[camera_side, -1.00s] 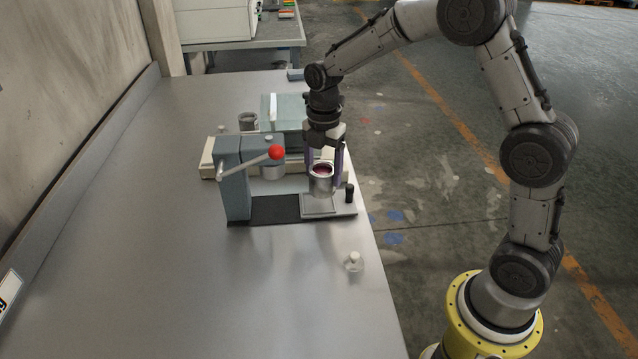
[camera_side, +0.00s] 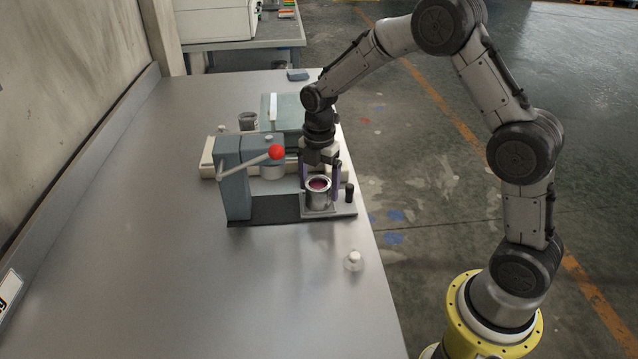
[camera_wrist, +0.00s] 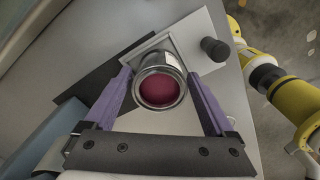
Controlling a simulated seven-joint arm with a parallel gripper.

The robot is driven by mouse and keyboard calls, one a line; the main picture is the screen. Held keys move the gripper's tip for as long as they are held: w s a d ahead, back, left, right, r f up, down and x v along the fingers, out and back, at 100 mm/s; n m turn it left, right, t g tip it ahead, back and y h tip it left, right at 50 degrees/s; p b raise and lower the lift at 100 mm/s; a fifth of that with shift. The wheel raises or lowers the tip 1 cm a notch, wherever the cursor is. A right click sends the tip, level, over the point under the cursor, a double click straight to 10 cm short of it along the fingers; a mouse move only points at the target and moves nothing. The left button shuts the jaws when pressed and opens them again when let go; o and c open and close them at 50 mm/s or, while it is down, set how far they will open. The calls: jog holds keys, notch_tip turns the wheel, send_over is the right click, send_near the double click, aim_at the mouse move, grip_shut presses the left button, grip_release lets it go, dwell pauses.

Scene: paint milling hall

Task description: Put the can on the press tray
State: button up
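The can (camera_side: 318,196) is an open metal tin with dark red paint inside. It stands upright on the press tray (camera_side: 334,211), the light plate at the right end of the press base. My gripper (camera_side: 320,186) points down around the can, one purple finger on each side. In the wrist view, the can (camera_wrist: 160,66) sits between my fingers (camera_wrist: 160,78), with a narrow gap showing on both sides, so the gripper looks open. The can covers part of the tray (camera_wrist: 187,35).
The grey press (camera_side: 233,180) with a red-knobbed lever (camera_side: 277,152) stands just left of the can. A black knob (camera_side: 350,193) is at the tray's right. A small white weight-like object (camera_side: 353,261) stands in front.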

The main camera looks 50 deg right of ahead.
jog(key=shift+o, duration=0.4)
notch_tip(320, 180, up, 11)
jog(key=s+a+r+m+t, duration=0.1)
jog(key=s+r+m, duration=0.4)
jog(key=s+r, duration=0.2)
jog(key=s+a+m+t, duration=0.2)
jog(key=s+m+t, duration=0.2)
jog(key=s+m, duration=1)
jog(key=s, duration=0.6)
jog(key=shift+a+f+m+t, duration=0.25)
jog(key=shift+a+m+t, duration=0.05)
jog(key=shift+m, duration=0.1)
